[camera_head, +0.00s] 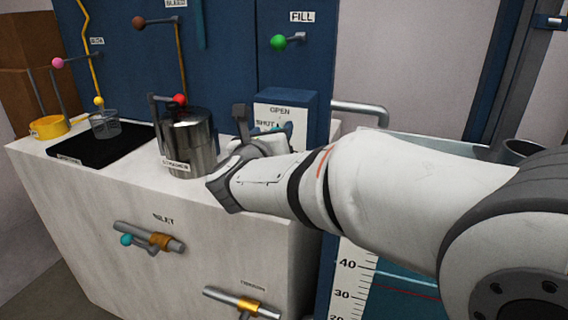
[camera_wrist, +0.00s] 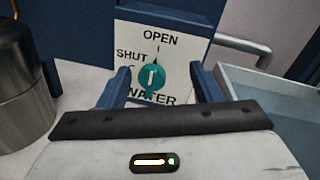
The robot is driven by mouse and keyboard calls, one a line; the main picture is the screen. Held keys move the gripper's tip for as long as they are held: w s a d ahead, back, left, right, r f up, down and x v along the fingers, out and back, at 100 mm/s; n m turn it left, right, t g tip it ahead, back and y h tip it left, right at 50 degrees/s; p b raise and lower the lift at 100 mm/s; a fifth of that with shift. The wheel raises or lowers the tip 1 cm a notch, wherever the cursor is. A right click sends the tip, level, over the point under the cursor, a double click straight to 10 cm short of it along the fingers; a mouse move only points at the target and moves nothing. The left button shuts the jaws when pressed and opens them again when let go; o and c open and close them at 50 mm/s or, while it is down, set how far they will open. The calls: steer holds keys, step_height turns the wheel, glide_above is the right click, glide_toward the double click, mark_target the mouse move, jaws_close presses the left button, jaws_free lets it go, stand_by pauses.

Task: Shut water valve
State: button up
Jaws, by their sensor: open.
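The water valve is a round teal knob (camera_wrist: 152,79) on a white plate (camera_wrist: 170,48) marked OPEN at the top, SHUT at the left and WATER below. A pale mark on the knob runs roughly upright, towards OPEN. My gripper (camera_wrist: 160,70) is open, with one finger on each side of the knob. I cannot tell whether either finger touches it. In the head view, the plate (camera_head: 281,111) is on a blue box at the counter's right end, and my gripper and wrist hide most of the knob.
A metal strainer pot (camera_head: 190,140) stands left of my gripper; it also shows in the wrist view (camera_wrist: 22,95). A grey pipe (camera_head: 362,108) projects right of the valve box. A clear-walled tank (camera_wrist: 270,105) lies to the right. A green-knobbed FILL lever (camera_head: 280,42) is above.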

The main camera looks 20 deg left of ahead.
steer(key=f+m, duration=0.1)
steer(key=s+a+f+m+h+b, duration=0.1)
steer(key=m, duration=0.1)
steer(key=f+m+h, duration=0.1)
steer(key=shift+s+a+f+b, duration=0.3)
steer(key=shift+s+a, duration=0.05)
steer(key=shift+m+h, duration=0.3)
steer(key=w, duration=0.7)
steer(key=shift+w+d+r+b, duration=0.1)
steer(key=shift+w+d+b, duration=0.15)
steer(key=shift+d+b, duration=0.15)
steer(key=shift+c, duration=0.2)
steer(key=c, duration=0.9)
